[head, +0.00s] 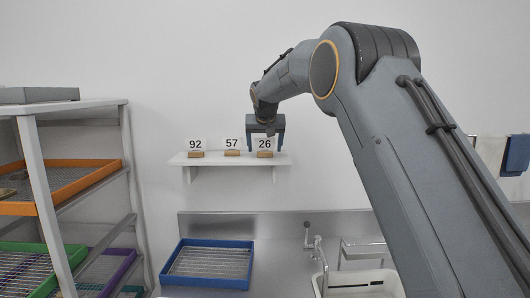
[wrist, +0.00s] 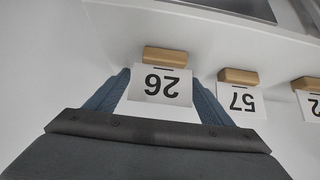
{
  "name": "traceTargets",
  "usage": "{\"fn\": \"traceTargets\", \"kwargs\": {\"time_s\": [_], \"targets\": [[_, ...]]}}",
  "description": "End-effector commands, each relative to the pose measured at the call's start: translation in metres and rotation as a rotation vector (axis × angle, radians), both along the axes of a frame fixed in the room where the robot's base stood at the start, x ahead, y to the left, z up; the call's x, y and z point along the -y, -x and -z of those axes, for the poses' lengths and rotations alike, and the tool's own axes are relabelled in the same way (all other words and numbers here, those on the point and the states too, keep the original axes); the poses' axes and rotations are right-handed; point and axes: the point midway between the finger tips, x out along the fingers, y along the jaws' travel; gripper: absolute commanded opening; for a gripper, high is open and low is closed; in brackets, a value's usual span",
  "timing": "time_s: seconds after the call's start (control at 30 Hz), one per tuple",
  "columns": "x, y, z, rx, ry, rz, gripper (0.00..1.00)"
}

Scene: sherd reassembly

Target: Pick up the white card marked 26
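The white card marked 26 (head: 264,143) stands in a small wooden holder (head: 264,154) at the right end of a white wall shelf (head: 225,160). In the wrist view the card (wrist: 160,85) appears upside down, with its wooden holder (wrist: 165,57) above it. My gripper (head: 265,145) is at the card, one blue-grey finger on each side. I cannot tell the exact depth of the fingers relative to the card.
Cards marked 57 (head: 232,143) and 92 (head: 195,144) stand in holders to the left on the shelf. In the wrist view, card 57 (wrist: 242,100) is close beside one finger. Below are a blue wire tray (head: 208,264) and a sink with a tap (head: 318,250).

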Motion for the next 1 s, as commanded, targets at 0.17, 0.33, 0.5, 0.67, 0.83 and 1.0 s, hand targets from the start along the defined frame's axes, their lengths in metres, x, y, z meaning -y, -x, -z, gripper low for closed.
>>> {"fn": "traceTargets", "kwargs": {"time_s": [0.17,0.33,0.5,0.67,0.83,1.0], "targets": [[0.000,0.000,0.000,0.000,0.000,0.000,0.43],[0.000,0.000,0.000,0.000,0.000,0.000,0.37],[0.000,0.000,-0.002,0.001,0.000,0.000,0.37],[-0.001,-0.001,-0.014,0.003,-0.001,0.000,0.37],[-0.001,-0.001,-0.043,0.005,-0.001,-0.001,0.37],[-0.001,-0.001,-0.076,0.004,-0.001,-0.001,0.37]]}}
